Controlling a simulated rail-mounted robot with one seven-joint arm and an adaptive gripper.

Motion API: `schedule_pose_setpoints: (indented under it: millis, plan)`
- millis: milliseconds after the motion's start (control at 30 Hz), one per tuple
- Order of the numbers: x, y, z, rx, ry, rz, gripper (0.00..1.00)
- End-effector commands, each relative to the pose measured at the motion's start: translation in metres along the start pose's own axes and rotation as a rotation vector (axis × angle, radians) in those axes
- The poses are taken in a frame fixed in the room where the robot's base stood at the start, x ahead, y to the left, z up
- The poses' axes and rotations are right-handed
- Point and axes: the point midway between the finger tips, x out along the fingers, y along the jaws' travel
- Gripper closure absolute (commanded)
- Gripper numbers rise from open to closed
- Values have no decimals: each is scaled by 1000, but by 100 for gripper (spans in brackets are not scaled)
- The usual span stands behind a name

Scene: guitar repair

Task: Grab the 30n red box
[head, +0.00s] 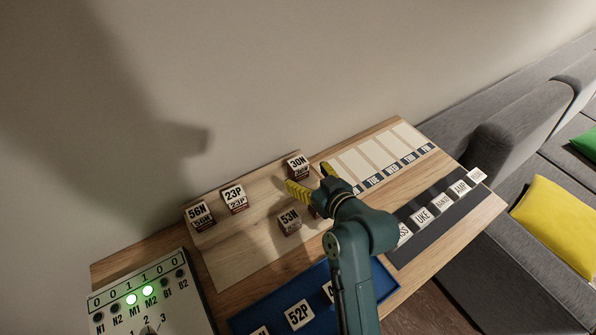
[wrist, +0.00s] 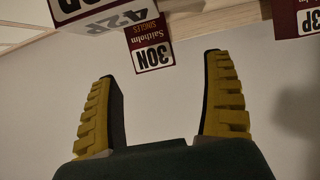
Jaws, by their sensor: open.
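The 30N box (head: 298,166) stands at the back of the pale wooden board, near the wall. It has a white top with black lettering and a dark red front. In the wrist view the 30N box (wrist: 152,48) appears upside down, ahead of the space between the fingertips. My gripper (head: 312,180) is open and empty, with its yellow ridged fingers just in front of the box in the head view. In the wrist view both fingers of my gripper (wrist: 160,70) are apart with nothing between them.
The 42P box (wrist: 105,14) is close beside the 30N box in the wrist view. Boxes 53N (head: 289,221), 23P (head: 235,198) and 56N (head: 199,215) stand on the board (head: 235,262). The wall (head: 250,90) is close behind. A blue tray (head: 270,319) lies in front.

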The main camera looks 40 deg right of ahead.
Motion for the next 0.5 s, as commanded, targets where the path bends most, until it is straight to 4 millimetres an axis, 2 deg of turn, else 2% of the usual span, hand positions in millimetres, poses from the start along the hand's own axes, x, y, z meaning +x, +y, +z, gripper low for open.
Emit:
schedule_pose_setpoints:
  millis: [267,333,500]
  plan:
    - [40,8,11,0,0,-1,17]
    - [51,7,9,-1,1,-2,17]
    - [58,7,7,0,-1,-1,17]
